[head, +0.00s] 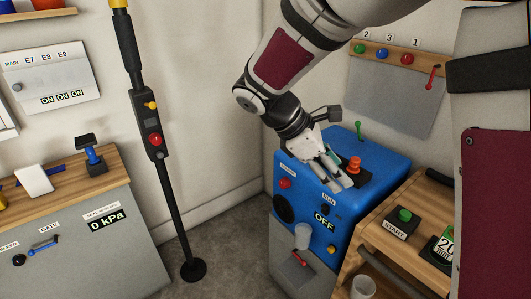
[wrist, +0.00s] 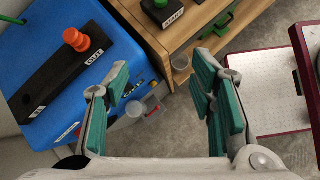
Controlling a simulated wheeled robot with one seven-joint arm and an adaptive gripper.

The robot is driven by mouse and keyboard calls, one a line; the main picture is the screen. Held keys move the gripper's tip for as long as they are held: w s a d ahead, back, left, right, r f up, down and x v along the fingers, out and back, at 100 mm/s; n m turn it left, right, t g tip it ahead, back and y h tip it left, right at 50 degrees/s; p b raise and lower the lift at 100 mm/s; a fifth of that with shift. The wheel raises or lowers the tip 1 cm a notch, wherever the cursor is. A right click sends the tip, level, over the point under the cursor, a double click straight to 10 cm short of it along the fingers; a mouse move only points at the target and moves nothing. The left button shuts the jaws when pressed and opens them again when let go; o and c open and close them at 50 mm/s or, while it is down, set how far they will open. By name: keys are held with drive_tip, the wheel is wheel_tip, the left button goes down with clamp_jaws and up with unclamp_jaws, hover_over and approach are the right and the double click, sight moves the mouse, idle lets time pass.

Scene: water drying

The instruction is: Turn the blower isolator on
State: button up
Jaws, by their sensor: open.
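The blue blower unit (head: 300,218) stands in the back corner and shows an OFF display (head: 324,221) on its front. A red knob (head: 285,183) sits at the upper left of that front, under a small label I cannot read. An orange knob (head: 354,163) stands upright on a black strip on top of the unit; it also shows in the wrist view (wrist: 76,40). Which control is the isolator I cannot tell. My gripper (head: 335,172) is open and empty over the unit's top, beside the orange knob. In the wrist view my gripper (wrist: 163,82) has its teal-padded fingers wide apart.
A wooden bench (head: 366,230) with a green START button (head: 404,214) stands close on the right. A grey cup (head: 302,236) and a red lever (head: 299,258) are on the unit's front. A black pole (head: 170,190) stands left. Floor (head: 225,240) between is clear.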

drive_tip(key=w+a+f+n+t+h+b, duration=0.2)
drive_tip(key=w+a+f+n+h, duration=0.1)
drive_tip(key=w+a+f+n, duration=0.3)
drive_tip(key=w+a+f+n+t+h+b, duration=0.1)
drive_tip(key=w+a+f+n+h+b, duration=0.15)
drive_tip(key=w+f, duration=0.45)
drive_tip(key=n+t+h+b, duration=0.1)
drive_tip(key=n+t+b, duration=0.2)
drive_tip(key=n+t, duration=0.5)
approach(282, 185)
drive_tip(key=shift+n+g, duration=0.6)
drive_tip(key=shift+n, duration=0.05)
drive_tip(key=b+x, duration=0.1)
drive_tip(key=x, duration=0.7)
drive_tip(key=shift+w+r+b, duration=0.2)
drive_tip(key=shift+w+b, duration=0.2)
drive_tip(key=shift+w, duration=0.05)
drive_tip(key=c, duration=1.1)
